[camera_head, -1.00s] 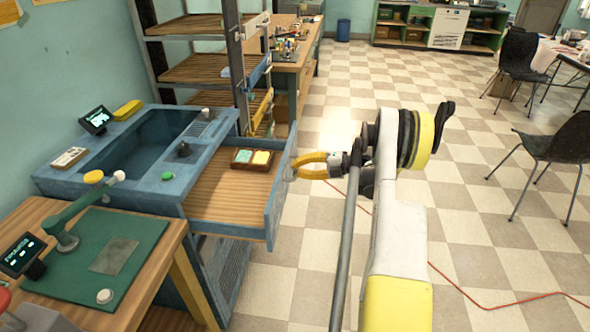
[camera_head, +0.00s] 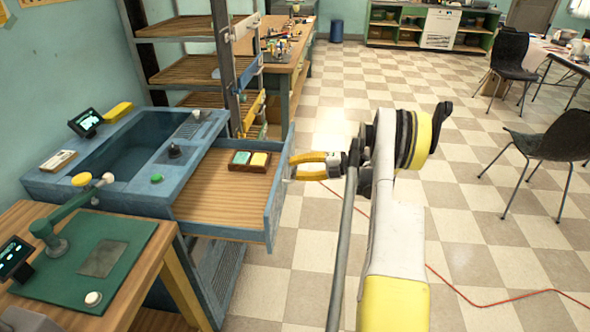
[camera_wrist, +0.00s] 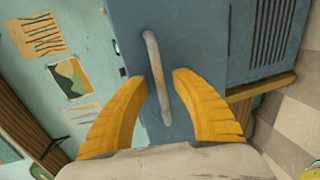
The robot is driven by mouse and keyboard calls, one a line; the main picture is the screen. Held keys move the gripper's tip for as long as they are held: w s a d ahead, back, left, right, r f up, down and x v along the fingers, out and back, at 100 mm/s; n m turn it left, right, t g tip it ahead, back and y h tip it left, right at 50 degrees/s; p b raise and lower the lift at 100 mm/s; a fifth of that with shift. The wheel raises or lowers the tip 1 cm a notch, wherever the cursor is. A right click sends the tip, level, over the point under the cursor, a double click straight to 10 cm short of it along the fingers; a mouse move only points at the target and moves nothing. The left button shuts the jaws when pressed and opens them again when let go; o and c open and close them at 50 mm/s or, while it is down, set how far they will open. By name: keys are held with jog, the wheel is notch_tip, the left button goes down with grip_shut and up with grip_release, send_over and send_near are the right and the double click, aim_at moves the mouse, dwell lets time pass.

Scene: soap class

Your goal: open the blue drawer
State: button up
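The blue drawer (camera_head: 273,210) stands well out from the blue sink unit (camera_head: 50,186), showing its wooden bottom. A dish with a green and a yellow block (camera_head: 250,161) lies inside it. My gripper (camera_head: 293,166) is at the outer side of the drawer front, by its handle. In the wrist view my yellow fingers (camera_wrist: 158,84) are spread apart. The drawer's grey bar handle (camera_wrist: 155,66) runs between them, with a visible gap on each side. Whether any part of my gripper touches the handle is unclear.
A wooden table with a green mat (camera_head: 60,285) stands at the front left. A shelf rack (camera_head: 180,55) stands behind the sink unit. Checkered floor is open to the right of the drawer, with a red cable (camera_head: 490,306) and black chairs (camera_head: 550,145) farther right.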

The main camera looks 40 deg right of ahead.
jog(key=v, duration=1.2)
jog(key=shift+w, duration=0.1)
